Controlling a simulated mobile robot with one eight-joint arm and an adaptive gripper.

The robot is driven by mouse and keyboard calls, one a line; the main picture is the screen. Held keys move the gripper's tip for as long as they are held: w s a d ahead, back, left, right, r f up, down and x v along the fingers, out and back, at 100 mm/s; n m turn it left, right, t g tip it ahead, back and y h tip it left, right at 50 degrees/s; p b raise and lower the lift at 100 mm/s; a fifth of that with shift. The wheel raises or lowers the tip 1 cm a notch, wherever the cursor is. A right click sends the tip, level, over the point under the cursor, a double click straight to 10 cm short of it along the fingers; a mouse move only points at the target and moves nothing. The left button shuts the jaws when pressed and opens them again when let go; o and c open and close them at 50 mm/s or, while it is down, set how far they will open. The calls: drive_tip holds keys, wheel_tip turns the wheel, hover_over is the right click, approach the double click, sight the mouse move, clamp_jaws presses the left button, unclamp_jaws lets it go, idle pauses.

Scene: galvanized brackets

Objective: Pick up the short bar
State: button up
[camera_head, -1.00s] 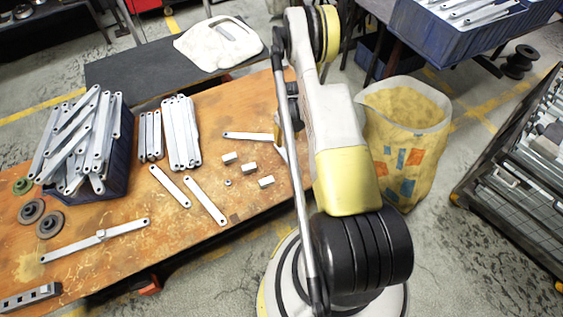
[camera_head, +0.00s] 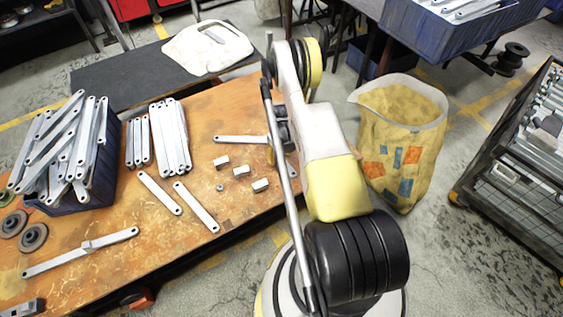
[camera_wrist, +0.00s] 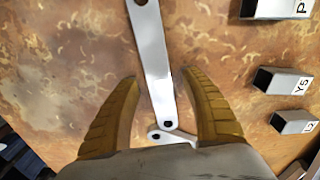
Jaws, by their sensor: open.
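A pale metal bar (camera_head: 241,139) with a hole at each end lies on the orange-brown table, its right end close to my arm. In the wrist view this bar (camera_wrist: 151,50) runs between my gripper's two yellow fingers (camera_wrist: 158,77). The gripper is open, with a finger on each side of the bar and a gap on at least the left side. A second small metal piece (camera_wrist: 174,137) with a hole shows at the bar's near end, partly hidden by my gripper. In the head view my arm hides most of the gripper.
Three small metal blocks (camera_head: 241,171) lie near the bar. Two loose bars (camera_head: 196,207) lie further left, and stacked bars (camera_head: 171,137) stand behind them. A blue bin (camera_head: 101,186) is full of bars. A yellow sack (camera_head: 402,150) stands right of the table.

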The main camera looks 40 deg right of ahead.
clamp_jaws()
